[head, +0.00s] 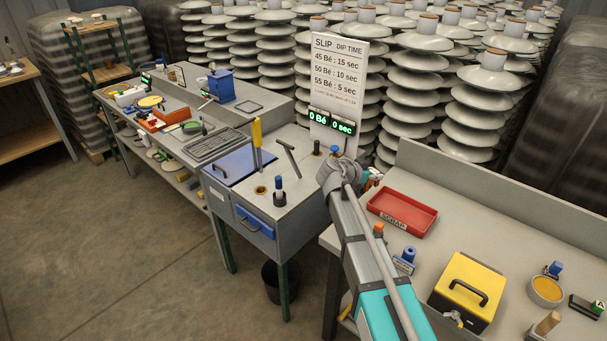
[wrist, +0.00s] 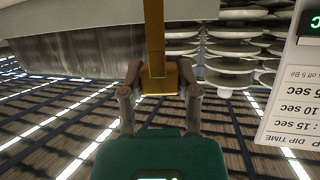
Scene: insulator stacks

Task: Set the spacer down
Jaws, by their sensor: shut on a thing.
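In the wrist view my gripper (wrist: 160,88) has both grey fingers closed on the sides of a brass-yellow block. A long flat bar of the same colour runs from this block to the top edge of the picture; I take this piece to be the spacer (wrist: 154,35). It is held in the air, and I see no surface touching it. In the head view my arm reaches up over the near end of the grey bench, beside the scrap tray. A bit of teal shows at its end, but the fingertips and the held piece are hidden there.
A red scrap tray (head: 402,213) and a yellow box (head: 468,287) stand on the right bench. The slip sign (head: 337,75) stands behind the grey cabinet (head: 285,215), which carries upright tools. Insulator stacks (head: 485,110) fill the back. Floor at left is clear.

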